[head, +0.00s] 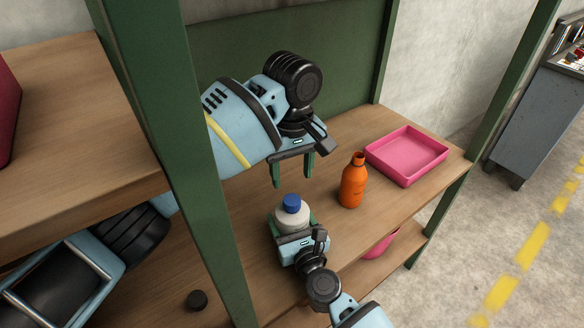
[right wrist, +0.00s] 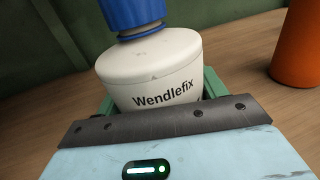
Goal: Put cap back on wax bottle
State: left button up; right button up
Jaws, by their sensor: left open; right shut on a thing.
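A white bottle (head: 291,217) labelled "Wendlefix" stands on the wooden bench; it also shows in the right wrist view (right wrist: 150,75). A blue cap (head: 291,203) sits on its top, and its lower part shows in the right wrist view (right wrist: 133,14). My right gripper (head: 291,228) is shut around the bottle's body. My left gripper (head: 293,170) is open and empty above and slightly behind the bottle, fingers pointing down. I cannot read wax on either bottle.
A pink tray (head: 408,156) lies at the right rear of the bench. A small black round object (head: 197,299) lies at the front left. Green posts (head: 200,130) rise at the front left and right. A pink container (head: 381,243) is on the lower shelf.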

aim_at(292, 200)
pick_arm(q)
jog(key=n, duration=0.7)
jog(key=shift+r, duration=0.15)
jog(key=shift+f, duration=4)
jog(key=c, duration=1)
